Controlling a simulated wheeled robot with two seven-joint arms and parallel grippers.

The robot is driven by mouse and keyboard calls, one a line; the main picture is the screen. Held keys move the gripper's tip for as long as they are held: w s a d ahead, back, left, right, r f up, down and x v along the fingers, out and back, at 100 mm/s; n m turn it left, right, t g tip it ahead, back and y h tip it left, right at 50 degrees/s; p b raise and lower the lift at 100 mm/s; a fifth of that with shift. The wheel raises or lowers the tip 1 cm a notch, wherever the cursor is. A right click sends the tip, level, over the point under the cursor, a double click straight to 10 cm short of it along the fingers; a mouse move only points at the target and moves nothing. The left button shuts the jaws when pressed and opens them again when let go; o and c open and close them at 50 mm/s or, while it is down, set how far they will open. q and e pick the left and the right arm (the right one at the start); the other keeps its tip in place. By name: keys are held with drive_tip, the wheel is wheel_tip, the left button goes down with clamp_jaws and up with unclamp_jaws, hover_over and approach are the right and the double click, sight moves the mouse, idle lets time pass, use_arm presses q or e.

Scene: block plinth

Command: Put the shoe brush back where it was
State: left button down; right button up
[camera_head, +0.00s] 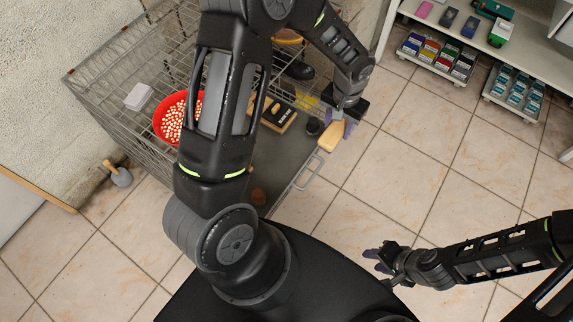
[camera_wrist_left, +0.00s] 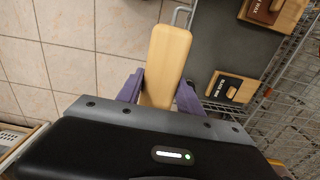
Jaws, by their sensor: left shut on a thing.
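The shoe brush (camera_head: 331,137), seen as a light wooden block, is held in my left gripper (camera_head: 345,116). In the left wrist view the brush (camera_wrist_left: 166,58) sits between the two purple fingers (camera_wrist_left: 158,95), pointing away from the wrist; its bristles do not show. It is beside the right edge of the grey shelf board (camera_head: 284,158), near the wire handle (camera_head: 308,173). Wooden holders with dark labelled blocks (camera_head: 279,114) lie on the board; one reads like black wax in the left wrist view (camera_wrist_left: 230,88). My right gripper (camera_head: 377,260) is empty over the floor, its fingers apart.
A red bowl of pale pellets (camera_head: 178,119) and a white box (camera_head: 139,97) are on the wire rack (camera_head: 110,75). A white shelf unit (camera_head: 470,45) holds small boxes. Tiled floor (camera_head: 420,150) lies clear between.

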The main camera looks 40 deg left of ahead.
use_arm(q)
drive_tip(key=s+a+f+b, duration=0.6)
drive_tip(key=a+f+b, duration=0.5)
drive_tip(key=b, duration=0.9)
drive_tip(key=shift+s+a+f+g+b, duration=0.3)
drive_tip(key=shift+a+b, duration=0.1)
drive_tip(key=shift+a, duration=0.25)
drive_tip(key=shift+f+b, duration=0.45)
drive_tip(key=shift+f, duration=2.65)
drive_tip(key=shift+f, duration=0.1)
drive_tip(key=shift+f+b, duration=0.3)
drive_tip(key=shift+f, duration=1.45)
